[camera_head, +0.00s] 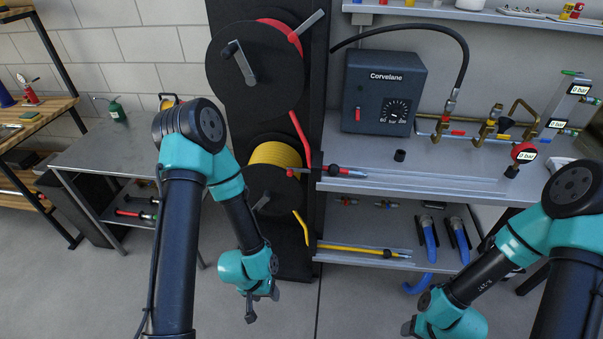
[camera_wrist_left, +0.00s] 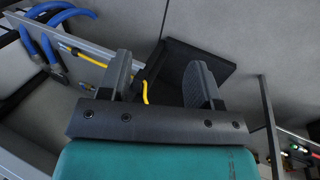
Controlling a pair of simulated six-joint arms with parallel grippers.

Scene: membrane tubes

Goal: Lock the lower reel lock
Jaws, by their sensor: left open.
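The lower reel (camera_head: 272,187) is a dark disc wound with yellow hose (camera_head: 275,154), mounted on a black upright panel. A grey crank (camera_head: 262,201) sits on its face. A short grey bar with a red spot (camera_head: 298,171) stands out at its right edge; it looks like the reel lock, but is too small to read its setting. My left gripper (camera_head: 262,302) is open and empty, below and in front of the lower reel, apart from it. Its spread fingers show in the left wrist view (camera_wrist_left: 158,82). My right gripper (camera_head: 409,327) is at the bottom edge, its fingers mostly hidden.
The upper reel (camera_head: 255,85) carries red hose, with a similar grey bar (camera_head: 309,24) at its upper right. A bench (camera_head: 430,165) with the Corvelane box (camera_head: 383,92) stands right. The yellow hose end lies along the lower shelf (camera_head: 390,235).

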